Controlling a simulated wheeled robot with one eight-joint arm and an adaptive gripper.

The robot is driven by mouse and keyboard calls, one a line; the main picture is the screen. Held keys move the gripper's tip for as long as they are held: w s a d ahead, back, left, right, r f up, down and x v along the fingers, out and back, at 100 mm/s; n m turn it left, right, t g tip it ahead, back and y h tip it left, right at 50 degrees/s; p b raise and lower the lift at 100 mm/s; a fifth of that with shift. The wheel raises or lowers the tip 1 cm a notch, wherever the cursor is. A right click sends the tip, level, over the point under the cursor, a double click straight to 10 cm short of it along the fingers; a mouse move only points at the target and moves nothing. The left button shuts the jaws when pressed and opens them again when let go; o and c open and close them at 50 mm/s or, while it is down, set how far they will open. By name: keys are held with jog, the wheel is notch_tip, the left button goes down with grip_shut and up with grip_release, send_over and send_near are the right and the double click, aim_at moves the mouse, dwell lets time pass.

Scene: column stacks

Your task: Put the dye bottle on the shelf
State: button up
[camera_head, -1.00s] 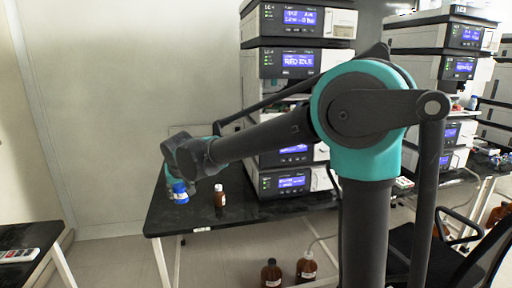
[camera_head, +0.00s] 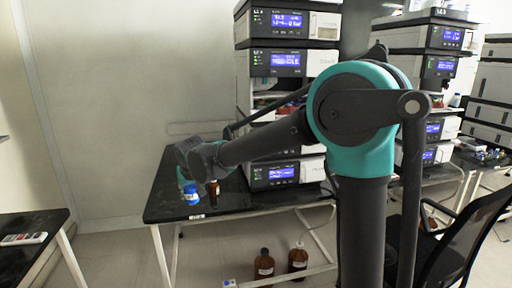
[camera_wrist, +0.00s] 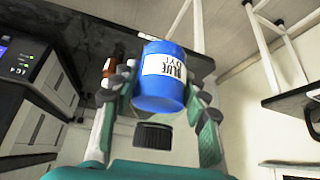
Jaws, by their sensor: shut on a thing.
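The dye bottle (camera_wrist: 158,92) is blue with a white label reading "BLUE DY". It sits between the two fingers of my gripper (camera_wrist: 157,86) in the wrist view, and the gripper is shut on it. In the head view the dye bottle (camera_head: 191,196) appears in front of the black table, left of a brown bottle, with my gripper mostly hidden behind my arm. A shelf gap with small items (camera_head: 272,101) shows in the near instrument stack, partly hidden by my arm.
The brown bottle (camera_head: 213,194) stands on the black table (camera_head: 165,205). The near instrument stack (camera_head: 272,62) rises right of it. Brown bottles (camera_head: 264,265) stand on the floor. A black chair (camera_head: 455,250) is at right, and another table (camera_head: 40,222) at left.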

jog(key=w+d+f+m+h, duration=0.1)
jog(key=w+d+f, duration=0.35)
jog(key=d, duration=0.55)
jog(key=w+d+f+m, duration=0.1)
jog(key=w+d+f, duration=0.3)
jog(key=d, duration=0.6)
jog(key=w+d+f+m+h, duration=0.1)
jog(key=w+d+f, duration=0.2)
jog(key=d+f, duration=0.55)
jog(key=s+d+f+m, duration=0.1)
jog(key=d, duration=1.3)
jog(key=shift+s+f+m+t+h, duration=0.15)
jog(key=shift+s+m+t+h, duration=0.15)
jog(key=shift+t, duration=0.1)
jog(key=shift+a, duration=0.15)
